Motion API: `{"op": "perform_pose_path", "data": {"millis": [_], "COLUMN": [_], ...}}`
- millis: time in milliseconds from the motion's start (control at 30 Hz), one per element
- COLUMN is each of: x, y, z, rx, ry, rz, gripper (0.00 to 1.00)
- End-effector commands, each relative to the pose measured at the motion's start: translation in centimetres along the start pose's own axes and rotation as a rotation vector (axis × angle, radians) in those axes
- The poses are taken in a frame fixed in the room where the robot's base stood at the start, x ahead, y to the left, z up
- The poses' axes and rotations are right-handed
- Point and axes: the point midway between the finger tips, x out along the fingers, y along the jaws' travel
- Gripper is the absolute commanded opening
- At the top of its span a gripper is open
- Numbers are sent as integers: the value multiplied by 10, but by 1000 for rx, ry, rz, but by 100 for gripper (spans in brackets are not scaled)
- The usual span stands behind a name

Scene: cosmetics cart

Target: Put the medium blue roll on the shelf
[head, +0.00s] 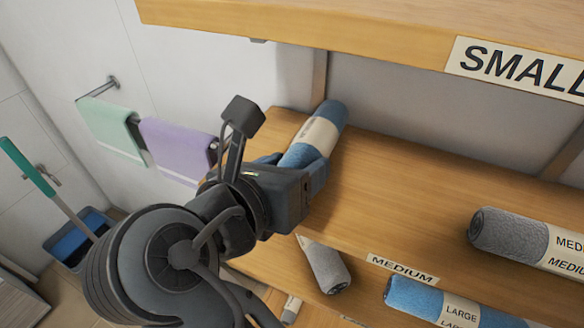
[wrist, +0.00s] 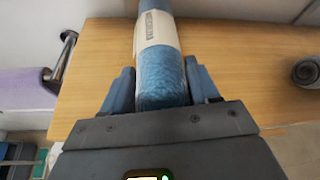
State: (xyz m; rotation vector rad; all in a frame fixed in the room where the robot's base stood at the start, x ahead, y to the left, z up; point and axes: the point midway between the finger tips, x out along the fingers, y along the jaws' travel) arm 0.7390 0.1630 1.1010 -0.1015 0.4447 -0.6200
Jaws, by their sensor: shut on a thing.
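The blue roll (head: 326,125) with a cream label band is between the fingers of my gripper (head: 295,172) at the left end of the middle shelf (head: 390,180). In the wrist view the blue roll (wrist: 163,75) points away from my gripper (wrist: 160,95), with a finger on each side. My gripper is shut on it. The roll is over the wooden board; I cannot tell whether it touches it. The shelf's front edge carries a "MEDIUM" tag (head: 402,269). The roll's near end is partly hidden by my gripper in the head view.
A grey roll (head: 510,232) lies at the right on the same shelf. The board between is clear. The upper shelf, tagged "SMALL" (head: 520,68), overhangs. Below are another grey roll (head: 325,265) and a blue "LARGE" roll (head: 415,296). Green (head: 112,128) and purple (head: 178,148) towels hang at left.

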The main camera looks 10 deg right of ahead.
Motion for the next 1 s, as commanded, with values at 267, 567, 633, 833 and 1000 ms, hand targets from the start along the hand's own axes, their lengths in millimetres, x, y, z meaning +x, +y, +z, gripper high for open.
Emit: {"op": "perform_pose_path", "data": {"millis": [267,567,633,833,1000], "x": [5,5,5,5,4], "y": [3,3,3,3,3], "z": [-12,-12,-12,-12,-12], "rx": [1,0,0,0,1], "ry": [-2,-1,-1,-1,-1], "rz": [1,1,1,1,2], "gripper": [24,71,78,86,86]}}
